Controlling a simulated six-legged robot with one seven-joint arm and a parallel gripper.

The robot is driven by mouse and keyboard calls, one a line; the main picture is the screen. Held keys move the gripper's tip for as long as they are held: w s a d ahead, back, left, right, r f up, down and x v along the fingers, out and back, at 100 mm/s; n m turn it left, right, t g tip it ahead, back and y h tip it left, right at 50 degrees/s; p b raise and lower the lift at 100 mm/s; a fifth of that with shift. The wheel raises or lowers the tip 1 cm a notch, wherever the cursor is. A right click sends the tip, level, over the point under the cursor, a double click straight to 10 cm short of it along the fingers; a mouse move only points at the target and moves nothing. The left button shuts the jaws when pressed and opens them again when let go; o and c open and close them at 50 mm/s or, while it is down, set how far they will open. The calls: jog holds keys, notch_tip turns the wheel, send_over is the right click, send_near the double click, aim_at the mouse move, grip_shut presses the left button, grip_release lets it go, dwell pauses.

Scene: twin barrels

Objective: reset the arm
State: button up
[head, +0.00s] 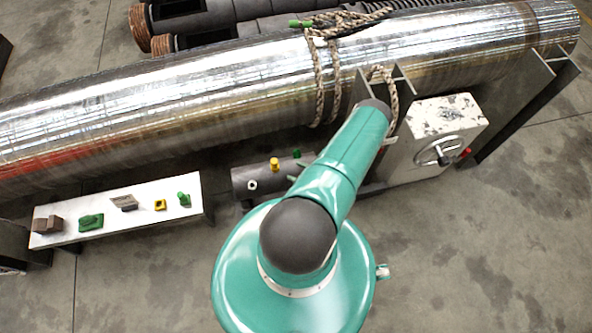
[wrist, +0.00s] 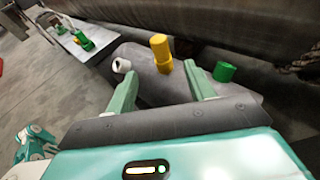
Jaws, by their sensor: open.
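My gripper (wrist: 160,72) is open, its two green fingers spread apart with nothing between them. In the wrist view the fingers point at a small dark cylinder (wrist: 140,66). A yellow peg (wrist: 161,52) stands up from it just beyond the gap. A white ring (wrist: 121,65) is near the left fingertip and a green cap (wrist: 224,71) is right of the right finger. In the head view the dark cylinder (head: 243,182) lies beside my teal arm, with the yellow peg (head: 274,164) on top. The arm hides most of my gripper there.
A long shiny metal barrel (head: 180,90) with ropes (head: 319,85) lies behind the arm. A white bench (head: 150,212) with several small parts stands at left. A white box (head: 448,115) with a wheel handle stands at right. Grey floor (head: 480,240) is clear in front.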

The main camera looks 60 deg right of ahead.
dwell(0.4)
jog(key=w+a+r+n+g+y, duration=0.1)
jog(key=w+r+n+g+y, duration=0.15)
jog(key=w+r+n, duration=0.5)
jog(key=w+r+n+g+y, duration=0.15)
jog(key=w+r+y, duration=0.25)
jog(key=r, duration=0.7)
jog(key=w+a+r+n+g+y, duration=0.1)
jog(key=w+r+n+y, duration=0.2)
jog(key=w+r+n, duration=0.45)
jog(key=w+a+r+n+g, duration=0.1)
jog(key=a+r+g, duration=0.15)
jog(key=r, duration=0.35)
jog(key=w+a+r+n+g, duration=0.1)
jog(key=a+r+n+g, duration=0.1)
jog(key=a+r, duration=0.35)
jog(key=s+a+r+n+g+h, duration=0.1)
jog(key=a+r+n+g+h, duration=0.25)
jog(key=a+r+n, duration=0.95)
jog(key=s+a+r+n+t+h, duration=0.2)
jog(key=s+a+r, duration=0.3)
jog(key=r, duration=0.3)
jog(key=s+a+r+n+t+h, duration=0.2)
jog(key=s+a+r+h, duration=0.1)
jog(key=s+a+r, duration=0.3)
jog(key=shift+a+r, duration=0.6)
jog(key=shift+r, duration=0.7)
